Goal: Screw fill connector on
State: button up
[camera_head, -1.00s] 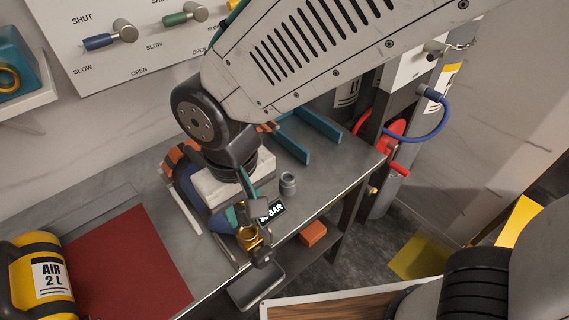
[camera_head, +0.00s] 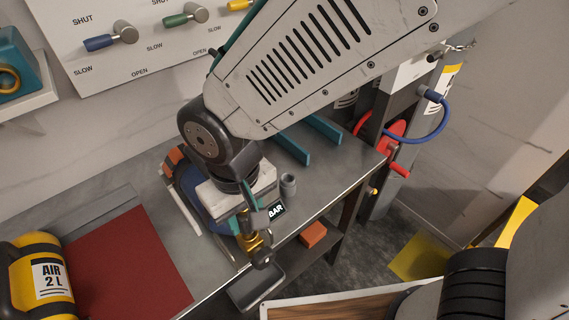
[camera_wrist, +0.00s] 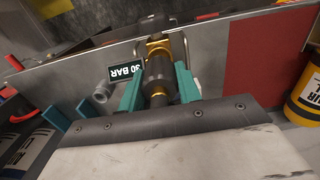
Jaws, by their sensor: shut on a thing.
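The fill connector (camera_wrist: 158,78), a dark sleeve with brass ends, sits between the two teal fingers of my gripper (camera_wrist: 160,86) in the wrist view. My gripper is shut on it. A brass fitting (camera_wrist: 154,47) lies in line just beyond the sleeve; I cannot tell whether the threads are engaged. In the head view my gripper (camera_head: 248,217) is low over the bench's front edge, with the brass (camera_head: 251,243) below it. My wrist hides much of the blue rounded body (camera_head: 190,196) beside it.
A "BAR" label (camera_head: 277,211) and a small grey cylinder (camera_head: 288,184) are close beside my gripper. Teal rails (camera_head: 290,146) stand behind. A red mat (camera_head: 125,265) and yellow air cylinder (camera_head: 40,278) are at left. A dark tray (camera_head: 255,287) juts out in front.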

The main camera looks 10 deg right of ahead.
jog(key=shift+f, duration=0.95)
jog(key=m, duration=0.4)
jog(key=shift+m, duration=0.4)
jog(key=m, duration=0.4)
jog(key=o, duration=1.3)
jog(key=shift+c, duration=0.2)
notch_tip(320, 180, up, 8)
jog(key=shift+f, duration=0.1)
